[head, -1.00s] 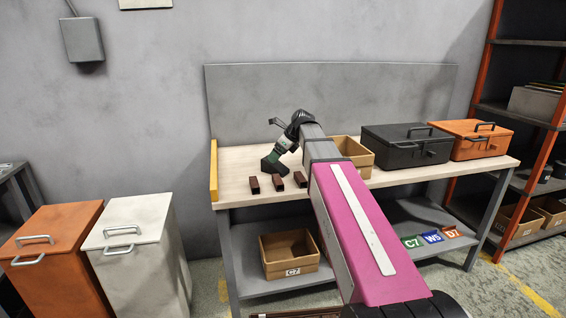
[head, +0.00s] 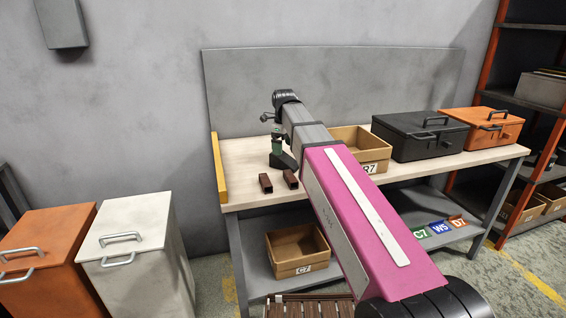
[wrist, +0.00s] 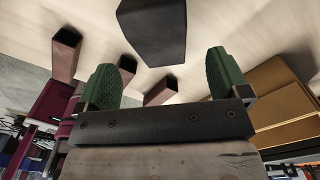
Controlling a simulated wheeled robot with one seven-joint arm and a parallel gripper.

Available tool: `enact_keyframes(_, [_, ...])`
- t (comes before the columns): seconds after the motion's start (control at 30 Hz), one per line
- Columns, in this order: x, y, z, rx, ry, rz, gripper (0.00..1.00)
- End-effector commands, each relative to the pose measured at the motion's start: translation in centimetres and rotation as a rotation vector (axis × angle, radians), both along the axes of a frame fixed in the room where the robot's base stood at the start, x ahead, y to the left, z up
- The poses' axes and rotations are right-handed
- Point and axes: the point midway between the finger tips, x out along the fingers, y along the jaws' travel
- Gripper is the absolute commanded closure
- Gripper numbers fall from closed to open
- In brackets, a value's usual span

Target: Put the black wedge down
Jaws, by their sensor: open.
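The black wedge (wrist: 152,32) lies on the pale workbench top (wrist: 205,25) in the wrist view. My gripper (wrist: 160,68) is open, with its two green fingers spread and nothing between them. The wedge is just beyond the fingertips and appears clear of both. In the head view my gripper (head: 277,149) points down over the left part of the bench, with the dark wedge (head: 284,161) just below it. My arm hides part of the bench there.
Brown tube pieces (head: 265,183) stand near the bench's front edge; three show in the wrist view (wrist: 66,48). An open cardboard bin (head: 362,147), a black case (head: 420,135) and an orange case (head: 482,128) stand to the right. A yellow strip (head: 219,168) edges the left end.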

Motion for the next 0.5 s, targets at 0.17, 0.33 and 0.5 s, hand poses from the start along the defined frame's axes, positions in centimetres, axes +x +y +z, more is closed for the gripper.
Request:
enact_keyframes(0.17, [0.0, 0.0, -1.1, 0.000, 0.001, 0.000, 0.06])
enact_keyframes(0.33, [0.1, 0.2, -2.4, 0.000, 0.001, 0.001, 0.06])
enact_keyframes(0.5, [0.2, 0.4, -4.7, 0.000, 0.001, 0.001, 0.06])
